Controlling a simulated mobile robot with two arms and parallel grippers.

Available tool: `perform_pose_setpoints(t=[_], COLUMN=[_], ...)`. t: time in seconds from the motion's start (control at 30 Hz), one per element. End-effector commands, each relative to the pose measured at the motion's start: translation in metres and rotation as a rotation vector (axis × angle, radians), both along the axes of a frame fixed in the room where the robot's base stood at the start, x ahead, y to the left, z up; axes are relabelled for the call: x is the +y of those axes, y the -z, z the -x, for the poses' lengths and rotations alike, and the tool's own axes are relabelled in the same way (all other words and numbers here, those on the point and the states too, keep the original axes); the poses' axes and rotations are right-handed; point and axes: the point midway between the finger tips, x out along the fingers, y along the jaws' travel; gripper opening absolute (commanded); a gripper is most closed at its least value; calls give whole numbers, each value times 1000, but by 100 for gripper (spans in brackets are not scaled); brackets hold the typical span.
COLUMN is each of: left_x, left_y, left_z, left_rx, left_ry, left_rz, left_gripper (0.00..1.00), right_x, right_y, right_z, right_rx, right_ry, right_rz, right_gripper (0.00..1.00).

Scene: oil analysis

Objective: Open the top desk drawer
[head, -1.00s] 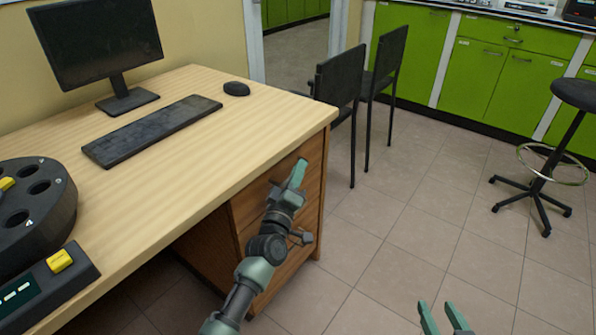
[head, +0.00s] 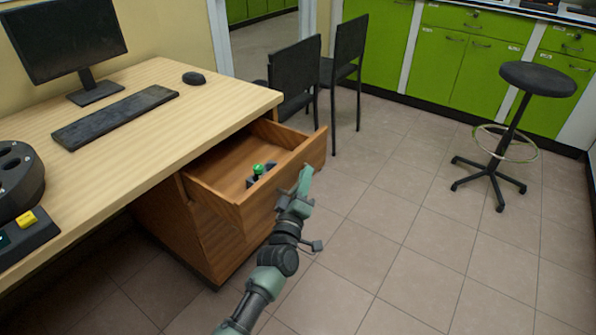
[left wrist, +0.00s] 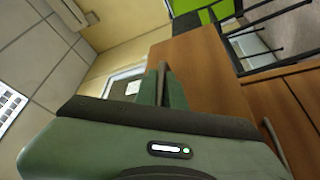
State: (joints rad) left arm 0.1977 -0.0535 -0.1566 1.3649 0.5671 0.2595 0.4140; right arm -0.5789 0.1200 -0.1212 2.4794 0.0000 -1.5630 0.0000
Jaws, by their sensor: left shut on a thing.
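The top desk drawer (head: 232,203) is pulled well out from under the wooden desk (head: 150,118), and its inside shows. A small object with a green top (head: 258,169) and dark parts lies in it. My left gripper (head: 305,178) is at the drawer's front panel, shut on the drawer handle, which the fingers hide in the head view. In the left wrist view the gripper fingers (left wrist: 161,88) are close together against the brown wood. My right gripper is out of the head view.
A monitor (head: 66,38), keyboard (head: 115,116) and mouse (head: 194,78) stand on the desk. Black chairs (head: 294,72) are behind the drawer. A round stool (head: 538,79) stands at the right before green cabinets (head: 470,62). The tiled floor (head: 420,220) between is clear.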

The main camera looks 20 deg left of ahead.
Motion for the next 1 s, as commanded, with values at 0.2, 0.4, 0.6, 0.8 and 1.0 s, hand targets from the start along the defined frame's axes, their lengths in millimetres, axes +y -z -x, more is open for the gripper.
perform_pose_setpoints(t=[0.2,0.4,0.6,0.8,1.0], left_x=[-22,-31,-32,-32,-32], left_y=[1,1,2,2,1], left_z=[9,12,12,12,12], left_rx=[5,2,2,2,0], left_ry=[1,0,-1,-1,-1], left_rz=[1,0,0,0,0], left_gripper=[0,0,0,13,19], right_x=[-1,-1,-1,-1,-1], right_y=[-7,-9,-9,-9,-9], right_z=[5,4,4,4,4], right_rx=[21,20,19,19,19], right_ry=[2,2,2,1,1], right_rz=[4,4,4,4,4], right_gripper=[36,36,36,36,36])
